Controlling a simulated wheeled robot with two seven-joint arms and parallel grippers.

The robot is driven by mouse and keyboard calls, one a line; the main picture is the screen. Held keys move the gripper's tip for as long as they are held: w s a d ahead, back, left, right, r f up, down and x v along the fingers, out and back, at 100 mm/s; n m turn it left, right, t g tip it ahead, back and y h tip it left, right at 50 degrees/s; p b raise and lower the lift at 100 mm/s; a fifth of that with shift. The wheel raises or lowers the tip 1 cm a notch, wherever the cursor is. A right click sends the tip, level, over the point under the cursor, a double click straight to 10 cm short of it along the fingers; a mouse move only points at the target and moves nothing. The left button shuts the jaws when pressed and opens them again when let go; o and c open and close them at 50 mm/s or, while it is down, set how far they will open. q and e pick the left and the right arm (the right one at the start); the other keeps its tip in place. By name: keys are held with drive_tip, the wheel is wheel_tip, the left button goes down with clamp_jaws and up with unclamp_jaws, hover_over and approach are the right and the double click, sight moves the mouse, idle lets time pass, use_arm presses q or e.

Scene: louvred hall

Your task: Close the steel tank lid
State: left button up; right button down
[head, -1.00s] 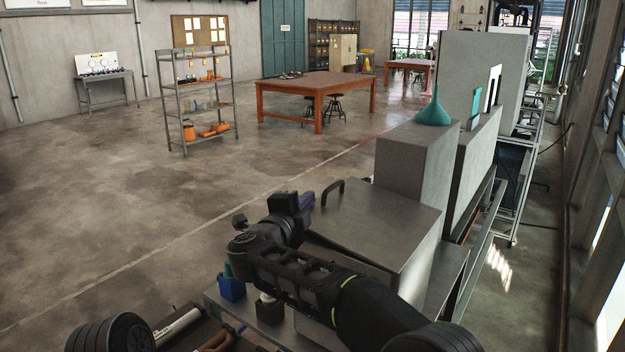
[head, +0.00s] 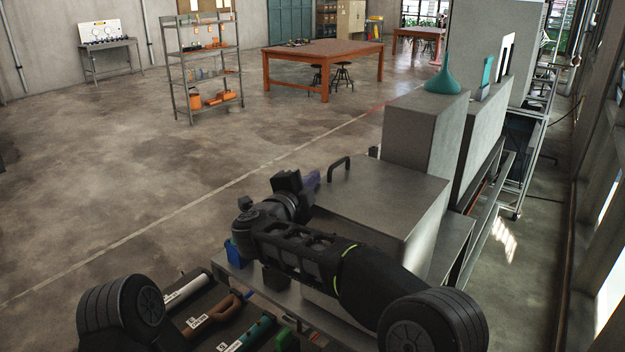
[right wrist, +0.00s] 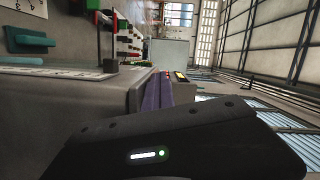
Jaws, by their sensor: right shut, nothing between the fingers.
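The steel tank (head: 424,226) is a grey metal box at the centre right of the head view. Its flat lid (head: 385,190) has a dark bar handle (head: 339,166) at its far left edge. My right gripper (head: 311,181) is shut and empty, its purple fingers at the lid's left edge, close to the handle; I cannot tell whether they touch. In the right wrist view the purple fingers (right wrist: 157,92) show together. My left gripper is out of view.
A tall grey block with a teal funnel (head: 443,78) on top stands behind the tank. A blue bin (head: 236,252) sits left of my forearm. A dark tray with labelled tools (head: 212,313) lies at the bottom. Open floor lies to the left.

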drive_tip(key=b+v, duration=0.2)
drive_tip(key=v, duration=0.5)
drive_tip(key=shift+a, duration=0.1)
